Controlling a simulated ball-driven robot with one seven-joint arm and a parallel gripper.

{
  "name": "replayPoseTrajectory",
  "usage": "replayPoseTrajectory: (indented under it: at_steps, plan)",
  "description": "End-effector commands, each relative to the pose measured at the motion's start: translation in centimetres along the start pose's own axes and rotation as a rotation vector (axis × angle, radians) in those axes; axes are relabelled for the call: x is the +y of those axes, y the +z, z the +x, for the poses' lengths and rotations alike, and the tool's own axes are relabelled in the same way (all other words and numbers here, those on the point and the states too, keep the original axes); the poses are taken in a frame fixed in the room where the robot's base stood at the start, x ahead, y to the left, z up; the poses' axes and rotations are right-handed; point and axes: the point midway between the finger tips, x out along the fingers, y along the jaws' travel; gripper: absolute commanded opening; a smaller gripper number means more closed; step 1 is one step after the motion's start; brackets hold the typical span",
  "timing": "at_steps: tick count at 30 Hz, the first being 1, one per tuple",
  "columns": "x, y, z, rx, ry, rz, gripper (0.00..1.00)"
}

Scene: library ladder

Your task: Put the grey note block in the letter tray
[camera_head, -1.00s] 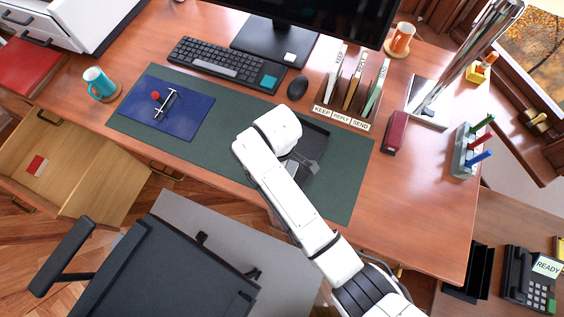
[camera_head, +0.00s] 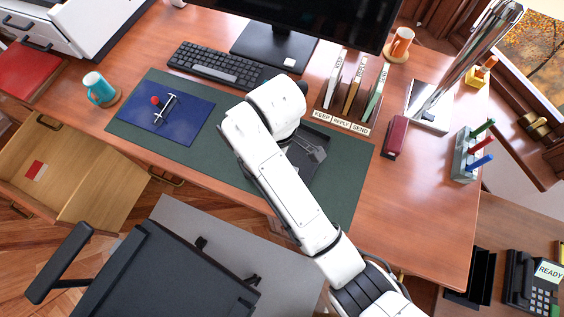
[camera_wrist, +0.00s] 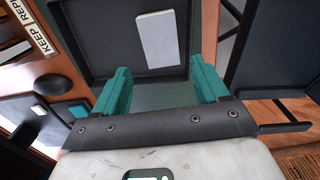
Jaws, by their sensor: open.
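The letter tray is a dark shallow tray on the green desk mat; in the head view its right part (camera_head: 322,138) shows past my arm, and in the wrist view its dark floor (camera_wrist: 105,45) fills the upper middle. A pale grey flat block (camera_wrist: 160,38), which looks like the note block, lies inside the tray within its rim. My gripper (camera_wrist: 160,78) has its two teal fingers wide apart with nothing between them, just short of the block and not touching it. In the head view my arm hides most of the fingers.
A letter sorter (camera_head: 342,120) stands just behind the tray, with a maroon box (camera_head: 395,136) to its right. The mouse (camera_wrist: 53,84) is close by in the wrist view. A blue folder (camera_head: 165,112) lies left. A chair (camera_head: 160,270) stands in front.

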Motion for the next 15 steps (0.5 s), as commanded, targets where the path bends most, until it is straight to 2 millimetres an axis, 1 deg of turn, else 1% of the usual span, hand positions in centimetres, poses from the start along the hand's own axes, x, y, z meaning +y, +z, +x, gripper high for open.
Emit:
replayPoseTrajectory:
  at_steps: [1, 4, 9, 15]
  plan:
    - [0.0, 0.0, -1.2, 0.001, 0.001, 0.0, 0.74]
    - [0.0, 0.0, -2.0, 0.0, 0.0, 0.0, 0.74]
    - [0.0, 0.0, -2.6, 0.0, 0.0, 0.0, 0.74]
    - [0.0, 0.0, -2.6, 0.0, 0.0, 0.0, 0.74]
